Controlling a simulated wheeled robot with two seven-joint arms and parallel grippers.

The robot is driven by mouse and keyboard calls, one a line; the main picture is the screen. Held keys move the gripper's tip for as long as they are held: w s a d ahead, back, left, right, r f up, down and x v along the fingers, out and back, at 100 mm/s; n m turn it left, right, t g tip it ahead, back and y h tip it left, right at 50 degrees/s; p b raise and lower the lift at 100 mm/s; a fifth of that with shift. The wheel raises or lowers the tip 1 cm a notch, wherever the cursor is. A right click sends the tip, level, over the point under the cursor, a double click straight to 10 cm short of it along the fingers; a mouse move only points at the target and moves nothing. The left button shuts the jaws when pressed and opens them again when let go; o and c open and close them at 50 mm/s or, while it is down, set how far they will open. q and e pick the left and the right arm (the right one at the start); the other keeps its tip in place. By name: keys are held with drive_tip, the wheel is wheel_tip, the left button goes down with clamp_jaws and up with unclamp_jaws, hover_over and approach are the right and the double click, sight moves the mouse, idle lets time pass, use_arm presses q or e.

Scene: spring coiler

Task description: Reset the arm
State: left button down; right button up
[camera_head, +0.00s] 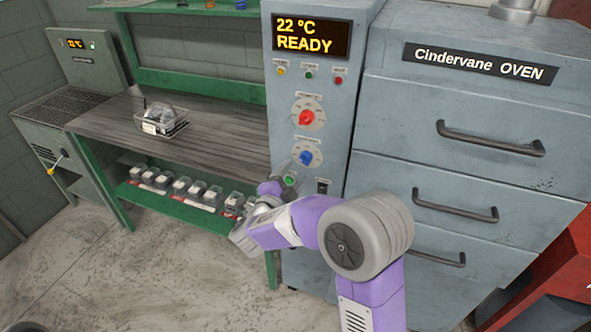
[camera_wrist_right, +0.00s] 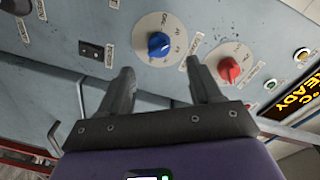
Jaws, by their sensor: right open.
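My right arm reaches up to the oven's control panel in the head view, with the right gripper (camera_head: 290,172) close to the panel's lower part. In the right wrist view the right gripper (camera_wrist_right: 162,72) is open, with nothing between its two dark fingers. A blue knob (camera_wrist_right: 159,45) lies beyond the fingers, and a red knob (camera_wrist_right: 229,70) is to the right. In the head view the red knob (camera_head: 306,118) is above the blue knob (camera_head: 306,158). I cannot tell whether a finger touches the panel. My left gripper is not in view.
The oven display (camera_head: 311,37) reads "22 °C READY". Oven drawers with dark handles (camera_head: 490,140) stand to the right. A workbench (camera_head: 215,137) on the left carries a wire basket (camera_head: 162,124). Its green lower shelf (camera_head: 135,192) holds several small boxes. Open floor lies at lower left.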

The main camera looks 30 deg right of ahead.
idle(0.5)
drive_tip(key=s+a+f+n+y+p, duration=0.1)
drive_tip(key=a+f+n+y, duration=0.25)
drive_tip(key=f, duration=0.55)
drive_tip(key=s+a+f+n+g+y+p, duration=0.1)
drive_tip(key=a+f+n+y, duration=0.3)
drive_tip(key=f, duration=0.4)
drive_tip(key=s+a+f+n+y+p, duration=0.1)
drive_tip(key=s+a+f+n+y, duration=0.1)
drive_tip(key=f+n+y, duration=0.5)
drive_tip(key=s+a+f+n+g+y, duration=0.1)
drive_tip(key=s+a+f+g, duration=0.2)
drive_tip(key=s, duration=0.4)
drive_tip(key=s+a+f+n+g+y+p, duration=0.1)
drive_tip(key=s+a+f+n+g, duration=0.1)
drive_tip(key=s+f, duration=0.3)
drive_tip(key=s+a+f+n+g+y, duration=0.1)
drive_tip(key=s+a+f+g, duration=0.3)
drive_tip(key=s, duration=0.6)
drive_tip(key=shift+s+a+f+n, duration=0.15)
drive_tip(key=shift+a+f+n, duration=0.2)
drive_tip(key=shift+n, duration=0.4)
drive_tip(key=shift+d+y, duration=0.1)
drive_tip(key=shift+y, duration=0.15)
